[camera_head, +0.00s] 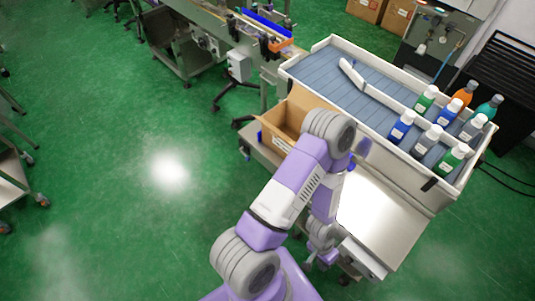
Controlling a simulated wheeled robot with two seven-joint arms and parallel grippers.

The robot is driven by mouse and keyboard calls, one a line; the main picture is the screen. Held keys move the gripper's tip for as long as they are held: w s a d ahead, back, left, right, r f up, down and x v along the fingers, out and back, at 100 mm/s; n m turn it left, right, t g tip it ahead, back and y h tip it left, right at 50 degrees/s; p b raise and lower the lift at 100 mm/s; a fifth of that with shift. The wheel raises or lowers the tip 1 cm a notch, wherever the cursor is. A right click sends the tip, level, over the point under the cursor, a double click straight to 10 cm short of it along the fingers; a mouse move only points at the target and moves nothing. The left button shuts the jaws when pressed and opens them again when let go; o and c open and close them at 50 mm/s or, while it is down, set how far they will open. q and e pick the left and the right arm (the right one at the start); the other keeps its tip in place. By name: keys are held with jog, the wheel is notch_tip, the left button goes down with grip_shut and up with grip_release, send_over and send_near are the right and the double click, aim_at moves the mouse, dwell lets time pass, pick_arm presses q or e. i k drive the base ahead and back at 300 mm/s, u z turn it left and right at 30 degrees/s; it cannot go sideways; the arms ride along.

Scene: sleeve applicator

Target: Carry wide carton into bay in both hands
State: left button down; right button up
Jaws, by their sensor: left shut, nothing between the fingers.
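An open brown carton (275,139) stands on the grey table beside the low end of the white-walled tray. Its right part is hidden behind my left arm. My left arm rises from the bottom, bends near the carton and folds back down. My left gripper (322,260) is small and partly hidden at the end of that arm, low beside the table's front edge. It is shut and empty, apart from the carton. My right gripper is not in view. I cannot tell which place is the bay.
A white-walled tray (373,56) with a blue-grey slatted floor holds several coloured bottles (448,110) at its right end. A conveyor (215,18) stands at the top. Bare table top (380,215) shows right of my arm. Green floor (130,190) is open at left.

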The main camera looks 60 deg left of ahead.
aim_at(286, 117)
jog(key=z, duration=1.65)
jog(key=k, duration=1.2)
jog(key=u, duration=1.5)
